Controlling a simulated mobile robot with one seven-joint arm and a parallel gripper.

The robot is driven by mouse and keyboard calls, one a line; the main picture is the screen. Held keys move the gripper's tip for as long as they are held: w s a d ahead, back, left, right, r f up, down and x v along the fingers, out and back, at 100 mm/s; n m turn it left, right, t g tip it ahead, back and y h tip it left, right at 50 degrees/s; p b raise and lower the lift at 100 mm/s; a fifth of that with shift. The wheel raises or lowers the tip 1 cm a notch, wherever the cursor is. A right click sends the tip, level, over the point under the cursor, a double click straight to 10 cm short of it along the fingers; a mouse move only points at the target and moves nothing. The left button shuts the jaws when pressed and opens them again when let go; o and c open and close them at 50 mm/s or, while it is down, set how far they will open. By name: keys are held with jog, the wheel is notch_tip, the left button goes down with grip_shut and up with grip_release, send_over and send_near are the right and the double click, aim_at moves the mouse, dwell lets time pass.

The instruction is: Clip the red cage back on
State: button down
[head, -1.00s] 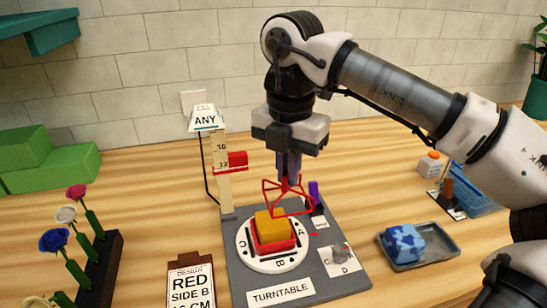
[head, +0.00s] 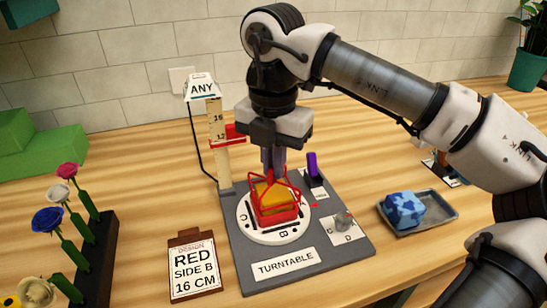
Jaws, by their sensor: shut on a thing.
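The red cage (head: 290,186) is a thin wire frame. My gripper (head: 273,170) points down and is shut on the top of the red cage. The cage now surrounds an orange-yellow block (head: 270,192) that sits in a red base (head: 277,216). The base is in the middle of the white turntable disc (head: 252,226), which has letters around its rim. Whether the cage's lower edge touches or is clipped to the base cannot be told from this view.
A height post (head: 217,135) with a red marker stands behind the turntable. A purple item (head: 313,164) stands at the back right of the grey base plate (head: 238,275). A design card (head: 193,266) and flower rack (head: 98,255) are left; a tray (head: 444,213) with a blue block is right.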

jog(key=shift+f+b, duration=0.35)
jog(key=shift+f, duration=0.3)
jog(key=shift+f+b, duration=0.15)
jog(key=shift+b, duration=0.4)
dwell(1.6)
jog(key=c, duration=1)
grip_release()
jog(key=shift+r+p, duration=1.6)
jog(key=shift+r, duration=0.7)
